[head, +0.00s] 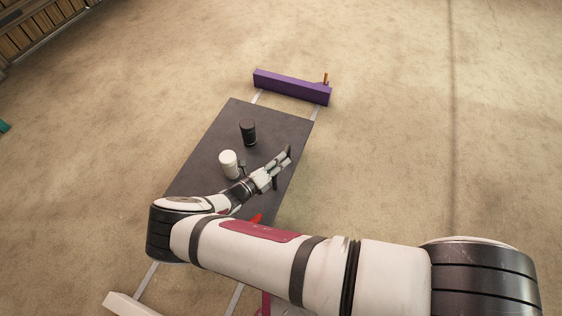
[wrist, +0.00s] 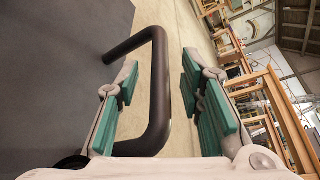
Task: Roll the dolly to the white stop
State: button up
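The dolly (head: 215,120) is a flat dark grey platform on two pale rails, and it also shows in the wrist view (wrist: 50,60). My gripper (head: 281,166) is over the dolly's right edge. In the wrist view my gripper (wrist: 160,95) is open, with its fingers on either side of a dark U-shaped handle (wrist: 158,85) on the dolly's side. Gaps show between both pads and the bar.
A white canister (head: 229,164) and a black canister (head: 248,132) stand on the dolly. A purple stop (head: 290,87) crosses the rails at the far end. My arm hides the dolly's near part and some rail.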

jog(key=shift+x, duration=0.85)
grip_shut()
